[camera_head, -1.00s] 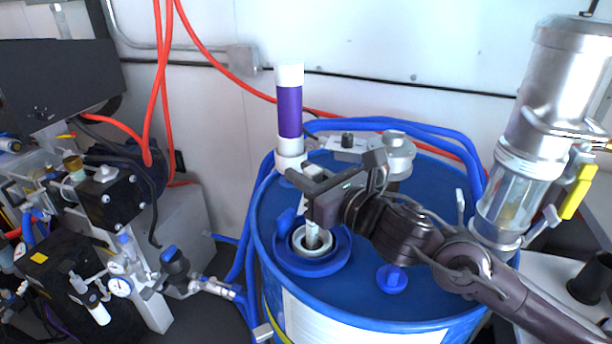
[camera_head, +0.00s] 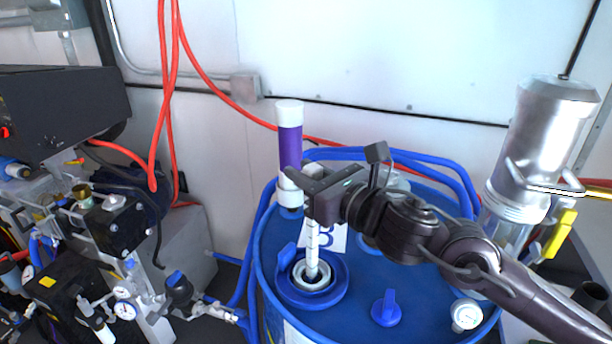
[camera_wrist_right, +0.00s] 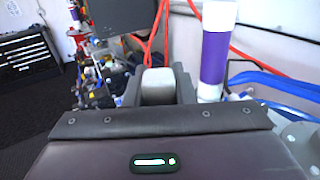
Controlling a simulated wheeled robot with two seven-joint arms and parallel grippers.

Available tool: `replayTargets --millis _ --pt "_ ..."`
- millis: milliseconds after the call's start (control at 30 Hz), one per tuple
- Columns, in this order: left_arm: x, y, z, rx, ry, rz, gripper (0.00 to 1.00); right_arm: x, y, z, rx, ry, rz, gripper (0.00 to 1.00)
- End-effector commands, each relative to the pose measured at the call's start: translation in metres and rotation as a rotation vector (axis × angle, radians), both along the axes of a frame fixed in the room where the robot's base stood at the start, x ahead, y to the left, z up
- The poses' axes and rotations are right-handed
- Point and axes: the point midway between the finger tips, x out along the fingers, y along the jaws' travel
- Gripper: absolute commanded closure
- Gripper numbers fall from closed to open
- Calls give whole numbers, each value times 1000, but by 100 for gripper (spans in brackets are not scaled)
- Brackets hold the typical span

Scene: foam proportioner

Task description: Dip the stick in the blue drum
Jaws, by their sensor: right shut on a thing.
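The blue drum (camera_head: 268,262) stands at the centre of the head view. A round opening with a blue collar (camera_head: 335,296) and pale inner ring is at the front left of its lid. My right gripper (camera_head: 314,186) is above this opening, shut on the white stick (camera_head: 312,238), which has dark marks. The stick hangs nearly upright, and its lower end is at or within the opening; the tip's depth cannot be told. In the right wrist view the stick's blocky top (camera_wrist_right: 158,86) sits between the fingers. My left gripper is not in view.
A purple and white tube (camera_head: 290,140) stands behind the gripper. A blue cap (camera_head: 386,308) is on the lid, right of the opening. A metal cylinder (camera_head: 545,130) stands at right. Pumps and gauges (camera_head: 125,310) fill the left. Blue hoses (camera_head: 440,164) run behind the drum.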

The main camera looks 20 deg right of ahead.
Motion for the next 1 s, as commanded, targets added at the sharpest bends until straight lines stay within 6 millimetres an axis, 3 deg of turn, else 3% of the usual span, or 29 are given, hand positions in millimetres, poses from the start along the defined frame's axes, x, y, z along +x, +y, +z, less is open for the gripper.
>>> replayTargets --millis 100,1000 --pt "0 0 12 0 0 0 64 0 0 16 0 -3 0 100" --pt "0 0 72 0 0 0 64 0 0 97 0 -3 1 100"
